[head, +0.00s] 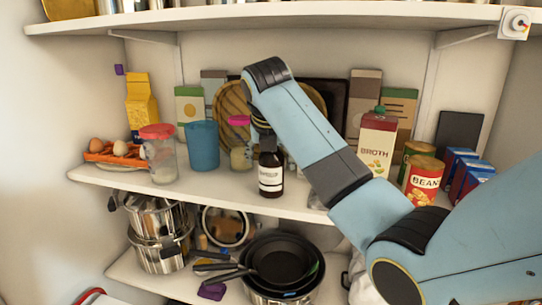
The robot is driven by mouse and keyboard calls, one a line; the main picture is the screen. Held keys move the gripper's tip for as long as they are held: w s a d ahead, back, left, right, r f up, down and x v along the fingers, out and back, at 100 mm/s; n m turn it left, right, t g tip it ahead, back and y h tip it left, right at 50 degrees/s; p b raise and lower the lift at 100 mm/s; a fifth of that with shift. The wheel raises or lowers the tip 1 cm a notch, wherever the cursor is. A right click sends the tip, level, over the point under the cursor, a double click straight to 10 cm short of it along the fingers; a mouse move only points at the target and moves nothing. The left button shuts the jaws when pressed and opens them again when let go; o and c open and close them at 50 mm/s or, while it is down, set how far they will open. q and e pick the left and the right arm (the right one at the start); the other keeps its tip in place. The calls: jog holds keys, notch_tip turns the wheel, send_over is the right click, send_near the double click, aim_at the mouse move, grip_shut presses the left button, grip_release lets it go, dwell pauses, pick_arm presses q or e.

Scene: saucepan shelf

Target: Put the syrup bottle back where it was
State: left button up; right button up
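The syrup bottle (271,178), dark brown with a white label, is upright at the middle of the middle shelf (225,187), close to the front edge. I cannot tell whether its base touches the shelf. My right gripper (264,146) comes down over the bottle's top from above. It is dark and small here, and its fingers and the bottle's neck are largely hidden, so I cannot tell whether it is shut on the bottle. My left gripper is not in view.
Left of the bottle stand a pink-lidded jar (240,150), a blue cup (203,146) and a red-lidded jar (159,155). A broth carton (377,142) and beans can (423,180) stand to the right, behind my arm. Pans (282,262) fill the lower shelf.

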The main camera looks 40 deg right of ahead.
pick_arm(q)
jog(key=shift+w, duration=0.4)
pick_arm(e)
jog(key=shift+s+r, duration=0.15)
jog(key=v, duration=1.2)
jog(key=shift+r, duration=0.2)
jog(key=shift+f, duration=0.1)
